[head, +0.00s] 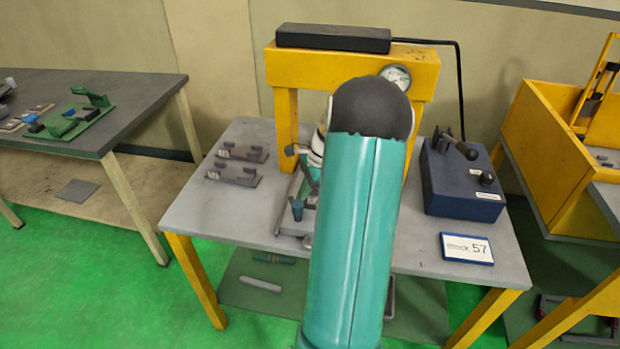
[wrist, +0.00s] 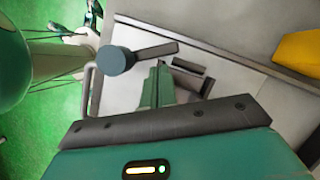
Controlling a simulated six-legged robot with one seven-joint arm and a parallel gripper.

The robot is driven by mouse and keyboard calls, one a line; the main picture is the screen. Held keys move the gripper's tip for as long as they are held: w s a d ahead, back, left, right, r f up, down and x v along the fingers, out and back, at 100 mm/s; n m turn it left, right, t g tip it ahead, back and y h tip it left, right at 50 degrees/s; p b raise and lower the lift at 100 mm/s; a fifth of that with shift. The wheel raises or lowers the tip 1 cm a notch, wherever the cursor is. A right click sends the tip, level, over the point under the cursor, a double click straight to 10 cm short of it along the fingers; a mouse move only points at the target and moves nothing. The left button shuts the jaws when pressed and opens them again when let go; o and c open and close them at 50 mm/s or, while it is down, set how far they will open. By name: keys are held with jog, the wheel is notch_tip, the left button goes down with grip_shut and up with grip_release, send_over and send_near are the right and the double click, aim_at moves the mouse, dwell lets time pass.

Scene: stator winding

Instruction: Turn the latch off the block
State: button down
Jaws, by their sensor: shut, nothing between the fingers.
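In the wrist view a round blue-grey knob with a dark flat arm reaching right, which looks like the latch (wrist: 150,51), sits over a pale plate. Dark short pieces (wrist: 188,67) lie just right of its arm's end; I cannot tell which is the block. My gripper (wrist: 161,72) is shut and empty, its narrow fingers pointing at the area just below the latch arm. I cannot tell if they touch it. In the head view my teal arm hides most of the fixture (head: 297,205); only its left side shows.
A yellow frame (head: 285,120) stands behind the fixture on the grey table (head: 225,225). Two dark brackets (head: 234,174) lie at left. A dark blue box (head: 460,190) with a lever and a card (head: 466,248) are at right. The table's front left is clear.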

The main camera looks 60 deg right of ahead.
jog(key=shift+w+f, duration=0.15)
jog(key=shift+f, duration=0.4)
jog(key=shift+w+a+n+g, duration=0.3)
jog(key=shift+w+n, duration=0.15)
jog(key=shift+n, duration=0.45)
jog(key=shift+w+n, duration=0.15)
jog(key=shift+n, duration=0.15)
jog(key=shift+w+a+n+g+y, duration=0.2)
jog(key=shift+w+a+n+g, duration=0.1)
jog(key=shift+n, duration=0.4)
jog(key=shift+w+a+n+g+y, duration=0.2)
jog(key=shift+w+n+g, duration=0.1)
jog(key=shift+n, duration=0.4)
jog(key=n, duration=0.1)
jog(key=w+a+n+g, duration=0.1)
jog(key=n, duration=0.1)
jog(key=shift+a, duration=0.2)
jog(key=shift+w+a+n+g, duration=0.1)
jog(key=shift+a+n+g, duration=0.25)
jog(key=shift+n, duration=0.45)
jog(key=shift+a+n+g, duration=0.25)
jog(key=shift+n+g, duration=0.1)
jog(key=shift+n, duration=0.45)
jog(key=shift+a+n, duration=0.2)
jog(key=shift+n, duration=0.2)
